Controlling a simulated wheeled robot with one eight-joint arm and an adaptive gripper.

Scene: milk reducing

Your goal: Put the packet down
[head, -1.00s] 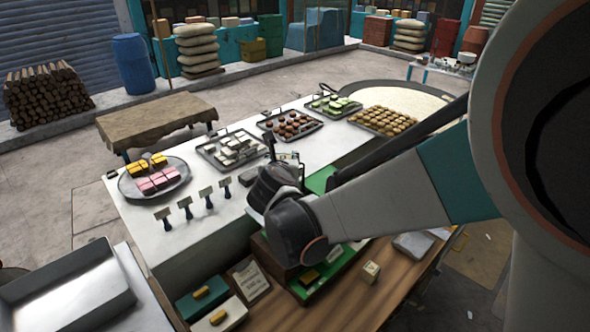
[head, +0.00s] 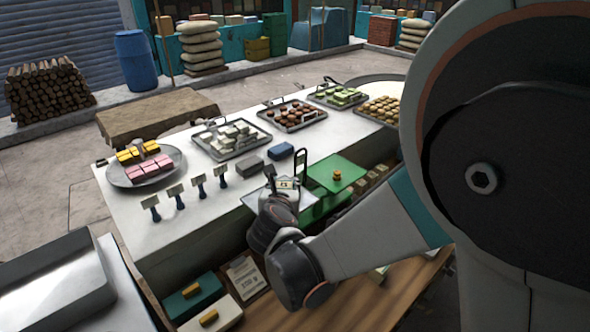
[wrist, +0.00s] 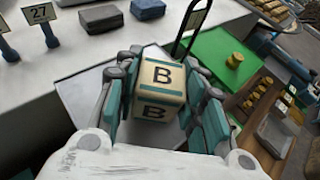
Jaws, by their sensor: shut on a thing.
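The packet, a cream cube marked "B" on two faces (wrist: 158,88), sits between the fingers of my gripper (wrist: 165,95) in the wrist view. My gripper is shut on it. In the head view my gripper (head: 283,203) is over the front edge of the white counter, and the packet shows small at its tip (head: 287,184). A pale metal plate (wrist: 82,92) lies below and behind the packet. I cannot tell whether the packet touches the plate.
A dark upright loop (head: 300,160) stands close behind the packet. A grey block (head: 250,165), a blue block (head: 281,150) and label stands (head: 199,181) are on the counter.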

